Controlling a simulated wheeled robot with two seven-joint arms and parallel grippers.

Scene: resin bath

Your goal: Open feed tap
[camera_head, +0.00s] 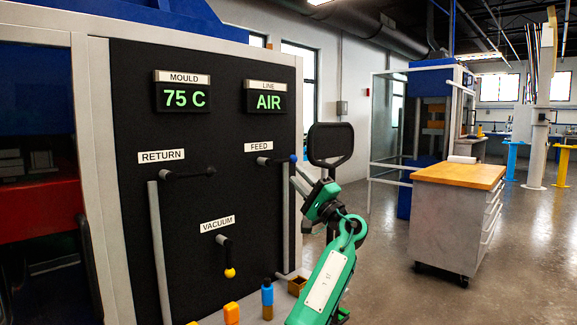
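The feed tap (274,161) is on the black panel under the FEED label (259,147). Its dark lever lies about level and ends in a blue tip at the right.
The return tap (188,173) has a level lever; the vacuum tap (229,256) hangs down with a yellow tip. Displays read 75 C (184,98) and AIR (268,102). A blue-topped bottle (267,298) stands below. A wood-topped cart (455,215) is at right.

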